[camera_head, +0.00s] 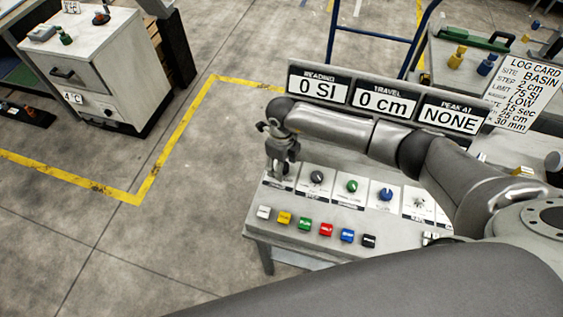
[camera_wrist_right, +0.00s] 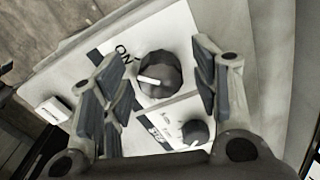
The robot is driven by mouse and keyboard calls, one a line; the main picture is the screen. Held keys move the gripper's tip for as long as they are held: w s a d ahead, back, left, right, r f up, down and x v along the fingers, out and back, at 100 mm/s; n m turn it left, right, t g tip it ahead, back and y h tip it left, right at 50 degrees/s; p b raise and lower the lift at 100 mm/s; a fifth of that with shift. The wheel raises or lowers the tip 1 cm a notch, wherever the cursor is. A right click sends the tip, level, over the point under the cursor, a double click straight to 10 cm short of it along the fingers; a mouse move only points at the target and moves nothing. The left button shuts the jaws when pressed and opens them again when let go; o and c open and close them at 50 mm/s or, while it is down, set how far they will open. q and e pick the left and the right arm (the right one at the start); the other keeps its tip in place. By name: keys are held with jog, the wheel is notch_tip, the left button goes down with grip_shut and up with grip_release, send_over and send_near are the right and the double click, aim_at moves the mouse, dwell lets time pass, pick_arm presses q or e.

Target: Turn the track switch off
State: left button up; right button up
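The track switch is a dark faceted knob (camera_wrist_right: 162,75) with a white pointer, on a white plate at the panel's left end. Its pointer aims left in the right wrist view, a little below the printed "ON" label (camera_wrist_right: 123,51). My right gripper (camera_wrist_right: 158,88) is open, with one finger on each side of the knob; contact cannot be told. In the head view my right gripper (camera_head: 281,172) points down over the panel's left end and mostly hides the knob. My left gripper is not in view.
A STEP knob (camera_wrist_right: 195,132) sits close beside the switch. More knobs, including a green one (camera_head: 351,186), line the panel. Several coloured buttons (camera_head: 326,229) run along the front. Display boards (camera_head: 382,101) read 0 SI, 0 cm and NONE. A log card (camera_head: 523,93) stands at right.

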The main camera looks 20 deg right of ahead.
jog(key=c, duration=0.9)
jog(key=shift+c, duration=0.3)
jog(key=shift+f+n+b, duration=0.1)
jog(key=shift+n+b, duration=0.4)
jog(key=shift+b, duration=0.35)
jog(key=n+b, duration=0.7)
jog(key=b, duration=0.3)
jog(key=n+b, duration=0.8)
jog(key=b, duration=0.2)
jog(key=shift+s+f, duration=0.1)
jog(key=shift+s, duration=0.1)
pick_arm(q)
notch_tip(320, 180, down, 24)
jog(key=b, duration=0.2)
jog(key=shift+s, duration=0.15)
pick_arm(e)
jog(key=shift+r+n, duration=0.2)
jog(key=shift+n, duration=0.8)
jog(key=shift+s, duration=0.1)
jog(key=o, duration=1)
